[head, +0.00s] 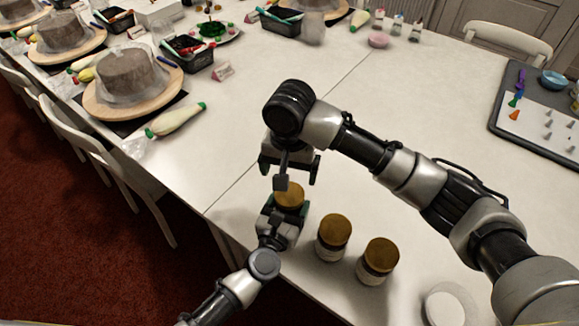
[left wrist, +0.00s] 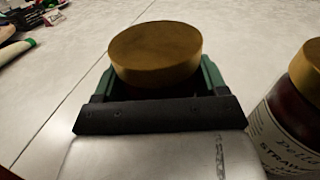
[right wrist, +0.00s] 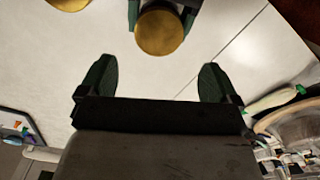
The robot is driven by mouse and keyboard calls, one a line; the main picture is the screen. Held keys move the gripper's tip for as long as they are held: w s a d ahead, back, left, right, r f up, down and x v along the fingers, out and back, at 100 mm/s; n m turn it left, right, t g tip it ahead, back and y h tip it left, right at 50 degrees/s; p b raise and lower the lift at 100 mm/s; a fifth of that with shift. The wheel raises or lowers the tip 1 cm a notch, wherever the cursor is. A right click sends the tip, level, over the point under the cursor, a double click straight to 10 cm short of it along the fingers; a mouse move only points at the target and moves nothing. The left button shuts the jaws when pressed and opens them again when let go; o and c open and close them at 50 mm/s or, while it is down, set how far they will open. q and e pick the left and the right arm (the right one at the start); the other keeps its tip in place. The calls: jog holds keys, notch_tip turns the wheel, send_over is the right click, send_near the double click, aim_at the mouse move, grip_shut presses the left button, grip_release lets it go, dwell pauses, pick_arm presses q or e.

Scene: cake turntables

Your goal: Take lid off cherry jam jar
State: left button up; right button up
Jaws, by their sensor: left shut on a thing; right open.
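A jar with a gold lid (head: 289,195) stands at the table's near edge; its label is hidden, so I cannot read its flavour. My left gripper (head: 285,211) is shut around this jar below the lid. In the left wrist view the lid (left wrist: 155,52) sits on top, level, between the green fingers. My right gripper (head: 289,172) is open and empty, above and just behind the lid. In the right wrist view the lid (right wrist: 160,32) lies beyond the open fingertips (right wrist: 155,72), not between them.
Two more gold-lidded jars (head: 333,237) (head: 377,262) stand to the right; the nearer one in the left wrist view (left wrist: 295,120) has a label reading "STRAW". A white round item (head: 445,305) lies at lower right. Cake turntables (head: 135,105) stand at far left. The table's middle is clear.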

aim_at(290, 193)
jog(key=shift+f, duration=3.95)
jog(key=c, duration=0.9)
jog(key=n, duration=0.3)
jog(key=shift+c, duration=0.3)
jog(key=o, duration=1)
jog(key=shift+r, duration=0.1)
